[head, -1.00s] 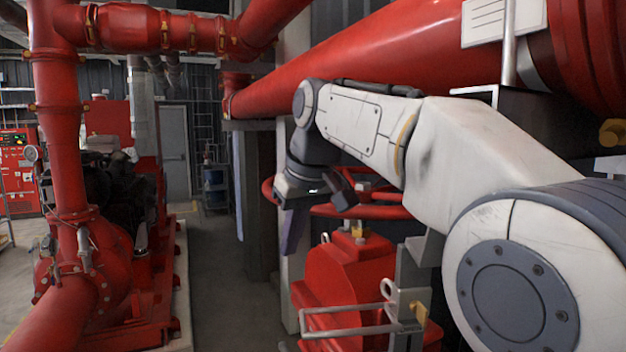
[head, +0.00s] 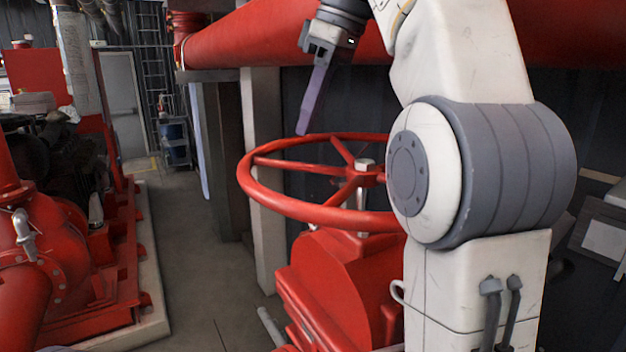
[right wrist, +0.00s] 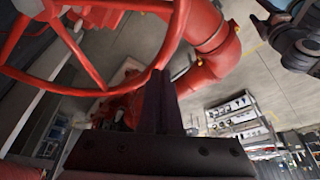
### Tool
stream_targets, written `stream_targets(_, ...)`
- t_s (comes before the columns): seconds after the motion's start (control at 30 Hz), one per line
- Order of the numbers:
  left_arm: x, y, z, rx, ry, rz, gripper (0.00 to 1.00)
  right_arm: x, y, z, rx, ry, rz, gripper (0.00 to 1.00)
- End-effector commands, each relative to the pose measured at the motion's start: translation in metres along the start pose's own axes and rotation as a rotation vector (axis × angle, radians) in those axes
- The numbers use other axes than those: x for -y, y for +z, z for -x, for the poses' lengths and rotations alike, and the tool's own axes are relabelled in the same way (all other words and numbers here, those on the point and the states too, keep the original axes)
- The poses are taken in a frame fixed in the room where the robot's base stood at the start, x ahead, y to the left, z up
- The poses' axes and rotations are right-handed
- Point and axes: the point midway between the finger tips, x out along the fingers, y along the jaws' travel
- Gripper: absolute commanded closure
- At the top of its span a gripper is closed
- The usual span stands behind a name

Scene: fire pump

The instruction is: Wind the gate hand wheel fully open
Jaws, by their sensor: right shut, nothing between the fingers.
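The red hand wheel (head: 262,190) stands level on top of a red valve body (head: 345,275) in the head view. Its rim and spokes show, with the right part hidden behind my right arm. My right gripper (head: 303,128) is shut and empty, its long dark fingers pointing down just above the far left part of the rim. In the right wrist view the wheel's spoke (right wrist: 72,47) and rim show left of and behind the shut fingers (right wrist: 160,78). I cannot tell whether the fingertips touch the rim. My left gripper is out of view.
A thick red pipe (head: 250,40) runs across above the wheel. A grey post (head: 262,120) stands behind it. A red pump set (head: 60,250) lies to the left, with clear floor (head: 205,260) between. Shelves (right wrist: 240,120) show in the right wrist view.

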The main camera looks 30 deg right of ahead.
Motion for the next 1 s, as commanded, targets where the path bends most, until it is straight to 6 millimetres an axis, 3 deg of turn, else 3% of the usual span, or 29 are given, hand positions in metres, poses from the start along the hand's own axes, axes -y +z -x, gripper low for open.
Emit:
stream_targets(0.13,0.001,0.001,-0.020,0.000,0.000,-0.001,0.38,-0.008,0.015,-0.016,-0.001,0.010,-0.024,1.00)
stream_targets(0.33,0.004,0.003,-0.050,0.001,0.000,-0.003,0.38,-0.012,0.021,-0.049,0.002,0.011,-0.035,1.00)
stream_targets(0.57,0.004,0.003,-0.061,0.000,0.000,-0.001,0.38,-0.012,0.021,-0.092,0.003,0.010,-0.037,1.00)
stream_targets(0.8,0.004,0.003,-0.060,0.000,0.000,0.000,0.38,-0.011,0.048,-0.092,0.001,0.014,-0.040,1.00)
stream_targets(1.0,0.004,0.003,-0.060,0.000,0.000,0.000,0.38,-0.011,0.056,-0.094,0.001,0.012,-0.035,1.00)
